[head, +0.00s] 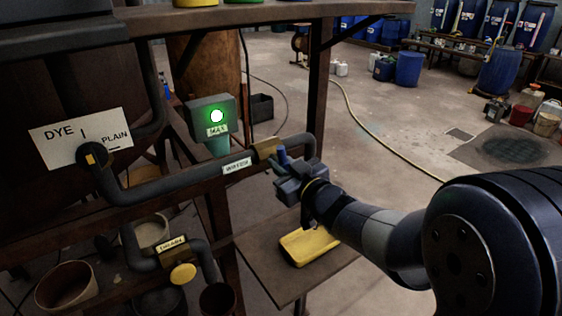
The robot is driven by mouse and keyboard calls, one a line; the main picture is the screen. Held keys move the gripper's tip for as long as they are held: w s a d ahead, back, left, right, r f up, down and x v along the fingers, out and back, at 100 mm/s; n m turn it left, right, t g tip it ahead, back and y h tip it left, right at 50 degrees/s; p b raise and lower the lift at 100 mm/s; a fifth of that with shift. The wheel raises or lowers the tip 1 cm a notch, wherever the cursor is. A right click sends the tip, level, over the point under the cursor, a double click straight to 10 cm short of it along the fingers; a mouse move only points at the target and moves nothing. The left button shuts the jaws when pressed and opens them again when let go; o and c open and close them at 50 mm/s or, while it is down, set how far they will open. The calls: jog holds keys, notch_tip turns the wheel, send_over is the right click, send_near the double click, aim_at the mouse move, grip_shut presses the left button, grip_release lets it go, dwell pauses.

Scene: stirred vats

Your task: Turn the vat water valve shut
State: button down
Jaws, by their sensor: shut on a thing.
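The water valve (264,149) is a brass-coloured body on a dark horizontal pipe, with a small white label (237,165) on the pipe to its left. A blue lever handle (282,155) stands at its right side. My gripper (284,172) is at this handle, just right of and below the valve body, and is shut on the handle. The jaws hide the handle's lower part. I cannot tell from this view how far the handle is turned.
A DYE/PLAIN plate (82,138) with a selector is at left. A yellow tray (309,245) lies on a low shelf under my gripper. A rusty frame post (318,85) stands close behind.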

jog(key=shift+m+p, duration=0.75)
jog(key=shift+m, duration=1.35)
jog(key=c, duration=1.4)
grip_release()
jog(key=shift+o, duration=0.2)
jog(key=shift+s, duration=0.1)
jog(key=b+v, duration=0.1)
jog(key=v, duration=0.9)
jog(key=shift+s+d, duration=0.25)
